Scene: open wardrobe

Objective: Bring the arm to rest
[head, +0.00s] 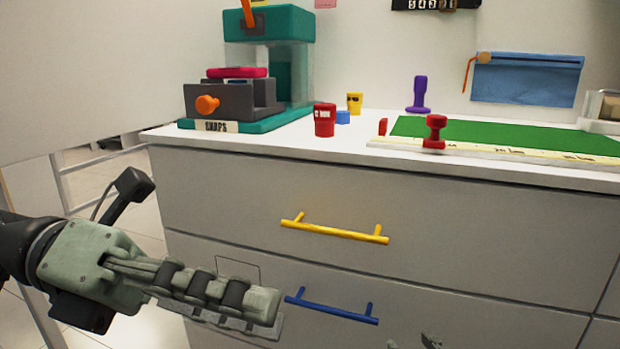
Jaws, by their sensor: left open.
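My left gripper (265,312) reaches in from the left at a low height, in front of the white drawer unit (400,215). Its grey fingers are seen from the side and are open, with nothing seen between them. The fingertips appear near the left end of the blue handle (332,308); I cannot tell the distance in depth. Small grey tips at the bottom edge (430,342) look like part of my right gripper; the rest is out of the picture.
A yellow handle (335,230) sticks out above the blue one. Floor shows at left.

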